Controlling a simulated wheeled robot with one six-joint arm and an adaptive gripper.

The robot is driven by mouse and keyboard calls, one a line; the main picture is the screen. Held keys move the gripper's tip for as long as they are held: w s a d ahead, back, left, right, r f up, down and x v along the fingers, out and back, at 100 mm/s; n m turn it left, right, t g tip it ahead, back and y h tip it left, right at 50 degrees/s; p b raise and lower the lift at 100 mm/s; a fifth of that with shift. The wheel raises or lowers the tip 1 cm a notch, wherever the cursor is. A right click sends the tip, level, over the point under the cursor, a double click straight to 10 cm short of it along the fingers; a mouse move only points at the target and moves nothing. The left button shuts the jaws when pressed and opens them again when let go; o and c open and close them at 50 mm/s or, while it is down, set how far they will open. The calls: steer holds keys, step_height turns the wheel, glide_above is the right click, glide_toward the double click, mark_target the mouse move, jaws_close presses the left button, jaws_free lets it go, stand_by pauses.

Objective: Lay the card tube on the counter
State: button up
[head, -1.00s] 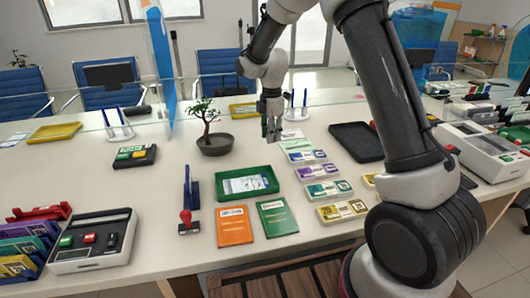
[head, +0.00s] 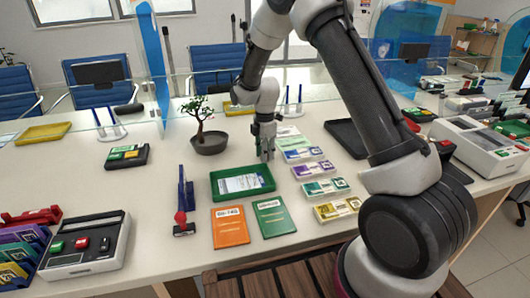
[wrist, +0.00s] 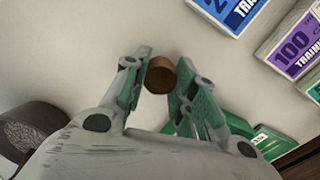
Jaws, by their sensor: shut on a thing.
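The card tube (wrist: 160,76) shows in the wrist view as a brown, round end between my two fingers. My gripper (wrist: 158,85) is shut on it. The tube seems to point nearly along the camera's line of sight, so its length is hidden. In the head view my gripper (head: 266,155) points down over the pale counter (head: 335,235), between the potted tree and the money bundles, just behind the green tray. I cannot make out the tube there, or tell whether it touches the counter.
The potted tree (head: 209,143) stands left of my gripper and the green tray (head: 242,194) lies in front. Banded bundles (head: 313,170) line the right side. Orange (head: 231,226) and green (head: 273,217) booklets lie nearer.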

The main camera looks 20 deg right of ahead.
steer(key=o, duration=0.7)
steer(key=shift+f, duration=0.1)
step_height(320, 180, up, 13)
steer(key=s+d+r+m+t, duration=0.1)
steer(key=s+d+r+m, duration=0.45)
steer(key=s+r, duration=0.4)
steer(key=s+d+r+m+t, duration=0.1)
steer(key=s+d+r+m, duration=0.1)
steer(key=s+m, duration=0.3)
steer(key=s+d+r+m+t, duration=0.1)
steer(key=s+d+r+m, duration=0.2)
steer(key=s, duration=0.9)
steer(key=s+d+r+m+t, duration=0.1)
steer(key=s+d+r+m, duration=0.2)
steer(key=s+m, duration=0.4)
steer(key=shift+s+d, duration=0.7)
steer(key=shift+s, duration=0.1)
steer(key=shift+r, duration=0.1)
